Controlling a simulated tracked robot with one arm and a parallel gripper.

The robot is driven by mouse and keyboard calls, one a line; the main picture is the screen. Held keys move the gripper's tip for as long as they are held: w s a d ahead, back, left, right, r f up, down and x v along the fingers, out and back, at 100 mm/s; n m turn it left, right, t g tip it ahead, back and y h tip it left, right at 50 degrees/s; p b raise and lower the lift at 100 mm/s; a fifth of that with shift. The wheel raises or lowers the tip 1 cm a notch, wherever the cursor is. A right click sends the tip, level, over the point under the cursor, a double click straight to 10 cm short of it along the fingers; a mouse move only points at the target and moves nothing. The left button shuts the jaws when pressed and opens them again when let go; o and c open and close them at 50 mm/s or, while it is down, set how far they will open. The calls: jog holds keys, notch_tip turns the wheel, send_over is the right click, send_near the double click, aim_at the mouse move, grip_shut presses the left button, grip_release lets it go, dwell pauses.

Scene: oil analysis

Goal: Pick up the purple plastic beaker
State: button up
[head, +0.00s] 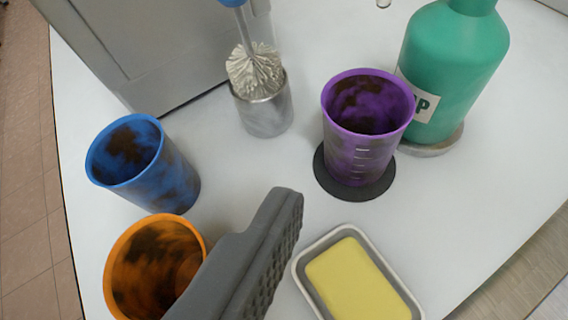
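The purple plastic beaker (362,140) stands upright on a round dark mat (330,181), right of centre on the white table. It has brown-black stains inside and pale marks on its side. One grey finger of my gripper (268,245) shows at the lower middle, with its ribbed inner pad bare and facing right. The other finger is out of view. Nothing touches the pad, and the finger is apart from the beaker, lower and to its left in the picture.
A blue beaker (150,170) and an orange beaker (150,262), both stained, stand at left. A brush in a metal holder (264,112) stands behind. A green bottle (455,60) is close behind the purple beaker at right. A yellow sponge (358,282) lies in a tray (302,268) in front.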

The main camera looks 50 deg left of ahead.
jog(key=a+f+y, duration=0.1)
jog(key=a, duration=0.1)
jog(key=p, duration=0.1)
send_near(367, 89)
jog(key=shift+p+x, duration=0.75)
jog(key=shift+x, duration=1.65)
jog(key=shift+f, duration=0.1)
jog(key=c, duration=1.4)
jog(key=shift+c, duration=0.2)
jog(key=shift+d, duration=0.1)
